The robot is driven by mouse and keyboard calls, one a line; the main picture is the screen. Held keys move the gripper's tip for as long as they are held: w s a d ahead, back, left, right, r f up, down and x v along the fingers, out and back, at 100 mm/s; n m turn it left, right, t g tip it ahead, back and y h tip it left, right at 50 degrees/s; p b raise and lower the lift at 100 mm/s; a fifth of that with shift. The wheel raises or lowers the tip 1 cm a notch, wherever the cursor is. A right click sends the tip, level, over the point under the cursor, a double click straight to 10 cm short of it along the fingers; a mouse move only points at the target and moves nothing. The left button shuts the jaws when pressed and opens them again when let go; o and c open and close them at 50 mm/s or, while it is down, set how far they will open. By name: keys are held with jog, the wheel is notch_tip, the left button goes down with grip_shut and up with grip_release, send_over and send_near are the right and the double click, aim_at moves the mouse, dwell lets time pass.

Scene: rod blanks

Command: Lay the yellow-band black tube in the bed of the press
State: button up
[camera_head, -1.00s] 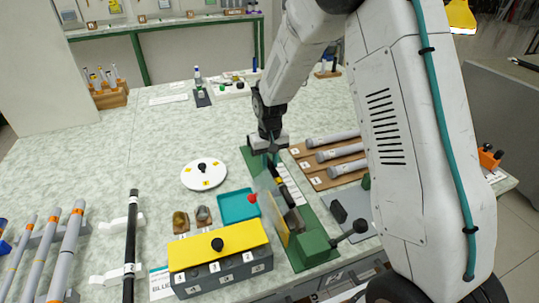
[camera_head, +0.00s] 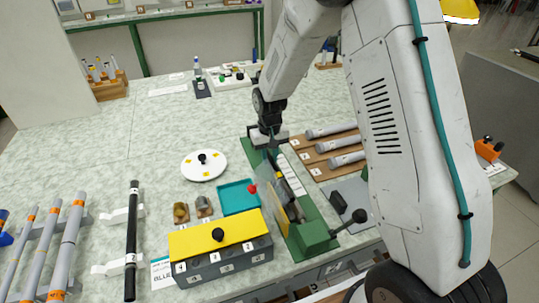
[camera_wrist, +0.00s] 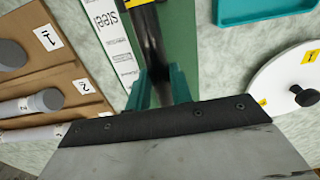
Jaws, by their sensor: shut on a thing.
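The press has a long green base (camera_head: 322,250), a clear guard and a black-knobbed lever at its near end. My gripper (camera_head: 269,150) is low over the far end of this base. In the wrist view its teal fingers (camera_wrist: 160,88) are shut on the black tube (camera_wrist: 150,42), which has a yellow band (camera_wrist: 128,4) near the top edge. The tube runs lengthwise over the green base, beside a white strip marked "steel". I cannot tell whether it rests in the bed; its far part is out of the wrist view and partly hidden by the press in the head view.
A brown rack (camera_head: 318,161) with grey rods lies to the right of the press. A teal tray (camera_head: 238,197), a yellow-topped grey box (camera_head: 218,238) and a white disc (camera_head: 205,166) stand to its left. Another black tube (camera_head: 131,245) lies on white supports farther left.

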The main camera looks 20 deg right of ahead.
jog(key=shift+f, duration=0.4)
jog(key=o, duration=0.8)
jog(key=shift+o, duration=0.2)
jog(key=shift+r, duration=0.1)
notch_tip(320, 180, up, 8)
jog(key=shift+f, duration=0.2)
